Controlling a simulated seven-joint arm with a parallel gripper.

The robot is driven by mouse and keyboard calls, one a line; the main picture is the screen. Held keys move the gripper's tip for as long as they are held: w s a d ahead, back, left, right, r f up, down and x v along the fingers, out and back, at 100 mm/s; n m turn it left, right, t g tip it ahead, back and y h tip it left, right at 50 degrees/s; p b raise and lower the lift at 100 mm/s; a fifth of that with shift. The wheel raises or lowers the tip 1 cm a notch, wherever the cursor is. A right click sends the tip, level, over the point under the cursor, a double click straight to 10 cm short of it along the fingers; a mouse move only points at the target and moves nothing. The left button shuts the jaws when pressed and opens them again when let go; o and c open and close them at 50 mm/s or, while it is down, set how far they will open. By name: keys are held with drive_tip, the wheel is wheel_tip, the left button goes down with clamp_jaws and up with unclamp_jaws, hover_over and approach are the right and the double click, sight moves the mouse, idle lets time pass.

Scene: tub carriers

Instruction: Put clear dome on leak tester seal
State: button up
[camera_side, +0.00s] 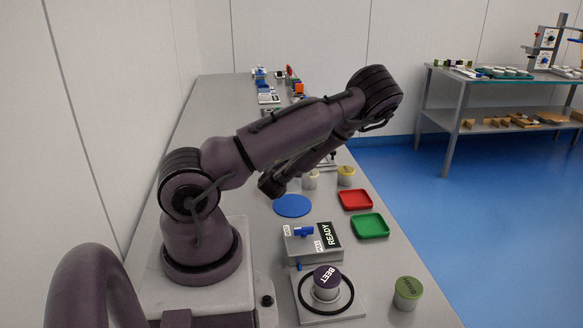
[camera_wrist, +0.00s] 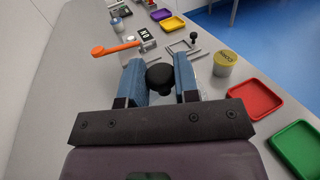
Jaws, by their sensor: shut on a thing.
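My gripper (camera_wrist: 160,70) shows in the wrist view with its two blue fingers shut on a black knob, which looks like the top of the clear dome (camera_wrist: 160,80). The dome's clear body is mostly hidden below the fingers. In the side view the fingers are hidden behind my arm. The leak tester seal (camera_side: 348,294) is a black ring on a pale plate at the front. A tub with a purple BEET lid (camera_side: 326,280) stands upright inside the ring. The tester box (camera_side: 303,247) behind it has a blue lever and a display reading READY.
A green-lidded tub (camera_side: 407,292) stands right of the seal. Green (camera_side: 370,225) and red (camera_side: 356,199) trays lie along the right edge. A yellow-lidded tub (camera_wrist: 224,63) is right of my gripper. A blue disc (camera_side: 292,205) lies behind the tester. An orange-handled device (camera_wrist: 120,46) stands farther back.

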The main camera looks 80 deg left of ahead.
wheel_tip(320, 180, up, 2)
drive_tip(key=shift+r, duration=0.1)
drive_tip(key=shift+w+d+r, duration=0.15)
drive_tip(key=shift+w+d, duration=0.05)
drive_tip(key=shift+w, duration=0.1)
drive_tip(key=w+d+f+m+t+h, duration=0.1)
drive_tip(key=w+d+m+t, duration=0.1)
drive_tip(key=w+d, duration=0.55)
drive_tip(key=w+d+f+m+t+h, duration=0.1)
drive_tip(key=w+d+f+t+h, duration=0.2)
drive_tip(key=d, duration=0.8)
drive_tip(key=s+d+r+n+g+y, duration=0.1)
drive_tip(key=s+d, duration=0.2)
drive_tip(key=d, duration=0.4)
drive_tip(key=s+d+r+g+y, duration=0.1)
drive_tip(key=s+d+y, duration=0.15)
drive_tip(key=d, duration=0.45)
drive_tip(key=shift+s+a+f+n+g+y, duration=0.15)
drive_tip(key=shift+s+f+n+g, duration=0.3)
drive_tip(key=shift+f, duration=0.7)
drive_tip(key=shift+s+a+f+n+g, duration=0.15)
drive_tip(key=shift+s+f+n+g, duration=0.15)
drive_tip(key=shift+s+f+g, duration=0.65)
drive_tip(key=shift+s+a+f+n+g+y, duration=0.15)
drive_tip(key=shift+s+f+n, duration=0.25)
drive_tip(key=shift+f, duration=1)
